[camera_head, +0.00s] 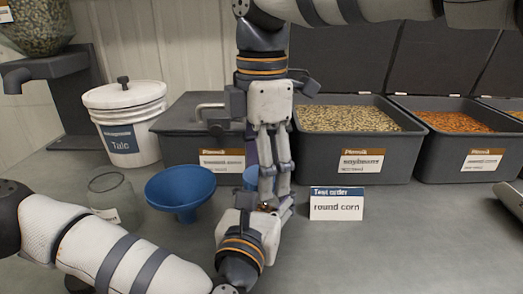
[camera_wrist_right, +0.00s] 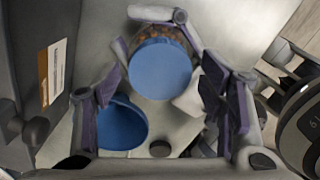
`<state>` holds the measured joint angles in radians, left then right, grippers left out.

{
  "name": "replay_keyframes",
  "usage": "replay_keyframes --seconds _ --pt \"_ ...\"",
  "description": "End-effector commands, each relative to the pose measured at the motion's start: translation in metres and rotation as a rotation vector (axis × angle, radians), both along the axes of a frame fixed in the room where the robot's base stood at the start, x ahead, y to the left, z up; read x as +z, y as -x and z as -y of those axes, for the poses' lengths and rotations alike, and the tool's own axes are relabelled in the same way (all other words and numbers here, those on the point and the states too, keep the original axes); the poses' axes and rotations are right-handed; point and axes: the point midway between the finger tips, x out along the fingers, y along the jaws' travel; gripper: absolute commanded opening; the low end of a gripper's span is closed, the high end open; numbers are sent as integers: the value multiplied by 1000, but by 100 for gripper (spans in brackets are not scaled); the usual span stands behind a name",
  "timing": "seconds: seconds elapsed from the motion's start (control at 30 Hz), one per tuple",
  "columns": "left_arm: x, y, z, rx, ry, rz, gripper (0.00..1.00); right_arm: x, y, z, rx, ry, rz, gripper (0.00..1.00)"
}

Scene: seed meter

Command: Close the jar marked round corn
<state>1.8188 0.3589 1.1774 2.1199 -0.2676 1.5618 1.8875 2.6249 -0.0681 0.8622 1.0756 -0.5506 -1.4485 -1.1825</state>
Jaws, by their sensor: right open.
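My right gripper (camera_head: 270,190) comes down from above, open, its fingers on either side of a blue lid (camera_head: 250,178). In the right wrist view the round blue lid (camera_wrist_right: 160,70) lies between and beyond the open fingers (camera_wrist_right: 163,80), over a jar with brown-orange kernels (camera_wrist_right: 172,36) showing past its edge. I cannot tell whether the lid is fully seated. My left gripper (camera_head: 262,208) comes from the lower left, its fingers around the jar's sides. The jar is mostly hidden in the head view, and its own marking cannot be read. A card (camera_head: 337,205) reads "round corn".
A blue funnel (camera_head: 180,190) and an empty glass jar (camera_head: 112,198) stand left of the grippers. A Talc bucket (camera_head: 125,120), a closed bin (camera_head: 195,145) and open seed bins (camera_head: 355,160) line the back.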

Motion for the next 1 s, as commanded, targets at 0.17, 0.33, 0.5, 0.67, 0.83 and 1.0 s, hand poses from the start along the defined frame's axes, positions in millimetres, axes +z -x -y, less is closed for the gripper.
replay_keyframes --seconds 0.17,0.33,0.5,0.67,0.83,1.0 --pt "-1 0 0 0 0 -1 0 0 0 0 0 0 0 64" --pt "-1 0 0 0 0 -1 0 0 0 0 0 0 0 37" --pt "-1 0 0 0 0 -1 0 0 0 0 -3 1 0 14" --pt "-1 0 0 0 0 -1 0 0 0 0 -273 5 4 14" --pt "-1 0 0 0 0 -1 0 -1 0 0 -963 6 6 14" --pt "-1 0 0 0 0 -1 0 -1 0 0 -1524 4 3 14"
